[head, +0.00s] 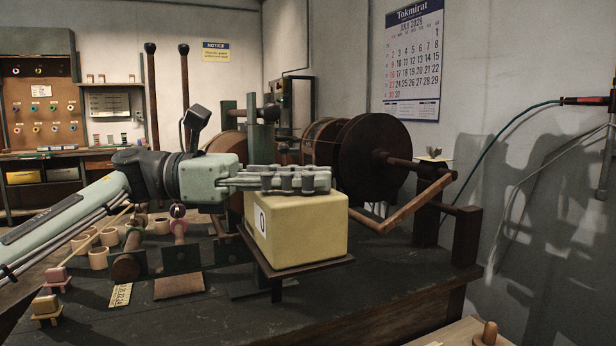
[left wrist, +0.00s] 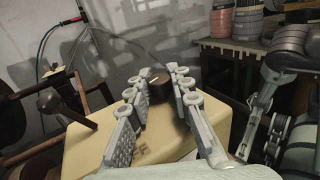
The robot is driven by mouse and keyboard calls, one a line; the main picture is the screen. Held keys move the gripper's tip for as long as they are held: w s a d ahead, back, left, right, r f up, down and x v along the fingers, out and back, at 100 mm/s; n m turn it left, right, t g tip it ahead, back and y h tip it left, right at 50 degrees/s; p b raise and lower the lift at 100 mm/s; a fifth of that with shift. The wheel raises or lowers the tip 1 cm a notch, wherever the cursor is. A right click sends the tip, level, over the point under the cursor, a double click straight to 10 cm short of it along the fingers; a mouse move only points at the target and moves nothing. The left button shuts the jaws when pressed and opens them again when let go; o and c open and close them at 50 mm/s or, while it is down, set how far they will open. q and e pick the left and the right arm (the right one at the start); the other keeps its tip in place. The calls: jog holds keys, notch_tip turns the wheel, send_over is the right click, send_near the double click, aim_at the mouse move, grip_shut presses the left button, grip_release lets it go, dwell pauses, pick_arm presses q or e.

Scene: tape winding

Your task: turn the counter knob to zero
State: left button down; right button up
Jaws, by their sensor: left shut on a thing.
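The counter is a yellow box (head: 300,228) on a dark stand, with a white window (head: 261,221) that reads 0 on its left face. My left gripper (head: 330,180) reaches in from the left, level, just over the box top. In the left wrist view the dark round counter knob (left wrist: 159,84), with a pale mark on top, sits between the fingertips of my left gripper (left wrist: 160,82), which is shut on it. The fingers hide the knob in the head view. The box top (left wrist: 95,145) spreads below the fingers.
A large dark reel (head: 375,160) with a wooden crank (head: 415,203) stands right of the counter. Wooden rings (head: 98,258) and small blocks lie on the bench at left. Part of the bench (head: 390,285) is clear at front right.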

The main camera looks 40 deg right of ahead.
pick_arm(q)
jog(key=shift+r, duration=0.1)
dwell(0.4)
jog(key=c, duration=1.3)
grip_release()
jog(key=shift+c, duration=0.2)
jog(key=v, duration=1.2)
jog(key=shift+w+d, duration=0.1)
